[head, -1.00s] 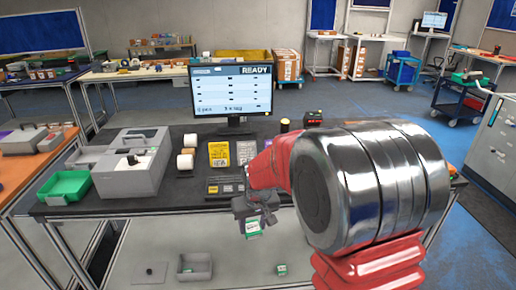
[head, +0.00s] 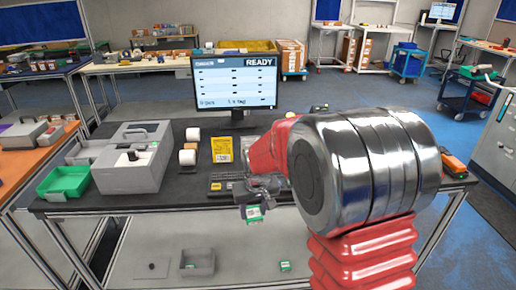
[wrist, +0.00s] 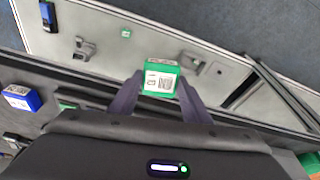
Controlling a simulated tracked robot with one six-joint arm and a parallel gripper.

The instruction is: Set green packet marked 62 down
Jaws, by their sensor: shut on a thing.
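The green packet (wrist: 161,78) has a white printed label and sits between the fingertips of my gripper (wrist: 158,92) in the wrist view; I cannot read a number on it. My gripper (head: 254,204) is shut on the packet. In the head view the packet (head: 254,214) hangs at the front edge of the dark worktable (head: 150,203), seen against the lower shelf. My arm hides the right part of the tabletop.
A monitor reading READY (head: 233,84) stands at the table's back. A grey machine (head: 131,160), a green tray (head: 64,182), label rolls (head: 188,147) and a yellow sign (head: 222,149) are left of my gripper. A small green packet (head: 285,265) and a grey bin (head: 197,263) lie below.

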